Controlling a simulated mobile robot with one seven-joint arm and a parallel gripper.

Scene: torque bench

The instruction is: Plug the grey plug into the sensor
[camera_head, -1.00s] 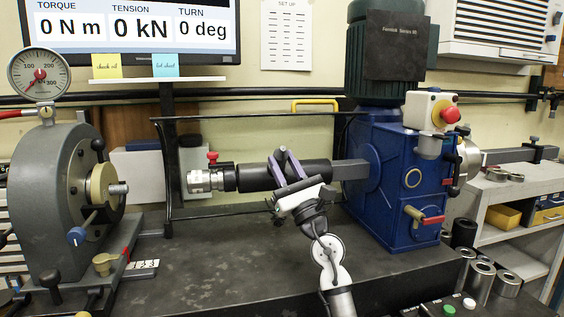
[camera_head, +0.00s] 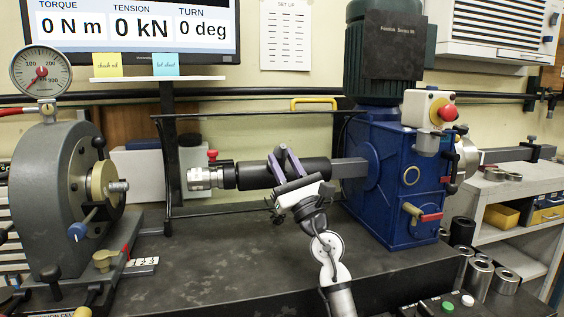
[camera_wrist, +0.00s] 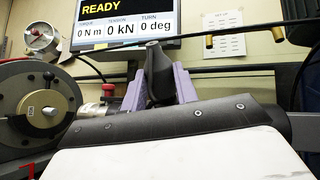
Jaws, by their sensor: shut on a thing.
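My gripper (camera_head: 285,163) has two purple fingers, in front of the middle of the black cylinder in the head view. In the wrist view my gripper (camera_wrist: 158,88) is shut on a dark grey, tapered piece, apparently the grey plug (camera_wrist: 157,72), which stands upright between the fingers. The black cylinder (camera_head: 250,176), which seems to be the sensor, lies level between a silver coupling (camera_head: 204,178) at left and a grey square bar at right. Its socket, and whether the plug touches it, cannot be told.
A blue gearbox (camera_head: 400,180) stands to the right and a grey housing with a brass disc (camera_head: 62,190) to the left. A black rail frame (camera_head: 240,116) with a yellow handle (camera_head: 315,103) stands behind. The dark bench top (camera_head: 210,260) is clear at front centre.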

